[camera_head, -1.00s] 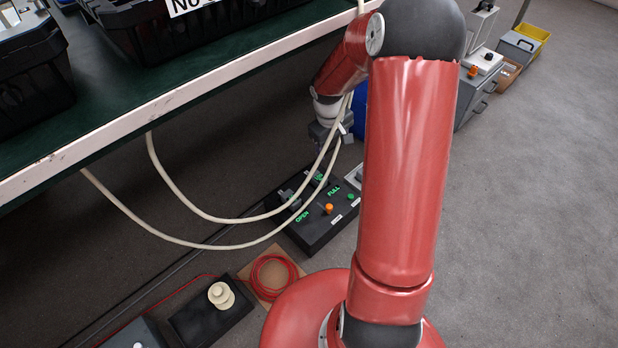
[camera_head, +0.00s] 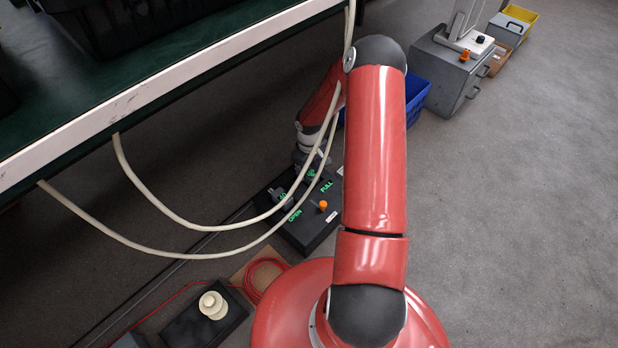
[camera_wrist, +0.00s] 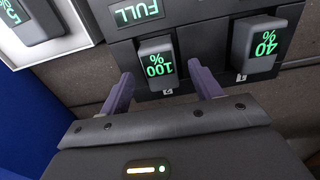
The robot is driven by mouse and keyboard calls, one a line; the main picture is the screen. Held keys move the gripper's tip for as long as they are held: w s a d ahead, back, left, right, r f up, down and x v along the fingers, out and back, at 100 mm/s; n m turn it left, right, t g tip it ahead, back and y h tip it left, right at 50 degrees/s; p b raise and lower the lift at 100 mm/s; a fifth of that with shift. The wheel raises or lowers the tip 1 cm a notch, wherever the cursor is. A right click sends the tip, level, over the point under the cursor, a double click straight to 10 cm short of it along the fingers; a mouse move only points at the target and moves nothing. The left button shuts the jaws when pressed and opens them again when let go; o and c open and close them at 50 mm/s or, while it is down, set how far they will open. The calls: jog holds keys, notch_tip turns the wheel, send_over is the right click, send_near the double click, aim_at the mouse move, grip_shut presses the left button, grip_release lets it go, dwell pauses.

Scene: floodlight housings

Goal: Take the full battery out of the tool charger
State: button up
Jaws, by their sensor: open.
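The tool charger (camera_head: 312,234) is a black box on the floor beside the bench, with green "FULL" and "OPEN" labels. In the wrist view, the full battery (camera_wrist: 157,62), a grey block reading 100% in green, sits in a charger slot beside the "FULL" label. A second battery (camera_wrist: 262,45) reading 40% sits in the slot to its right. My gripper (camera_wrist: 160,72) is open, with one purple-grey finger at each side of the full battery. I cannot tell whether the fingers touch it. In the head view, my gripper and the batteries are partly hidden by cables and my arm.
A white-edged tray (camera_wrist: 75,45) with another grey block lies left of the charger in the wrist view. Pale cables (camera_head: 185,225) hang from the green bench (camera_head: 150,95) near my arm. A blue bin (camera_head: 414,95) and grey cabinet (camera_head: 447,75) stand behind. Floor at right is clear.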

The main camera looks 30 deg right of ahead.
notch_tip(320, 180, down, 2)
jog(key=shift+f, duration=0.25)
jog(key=c, duration=1.3)
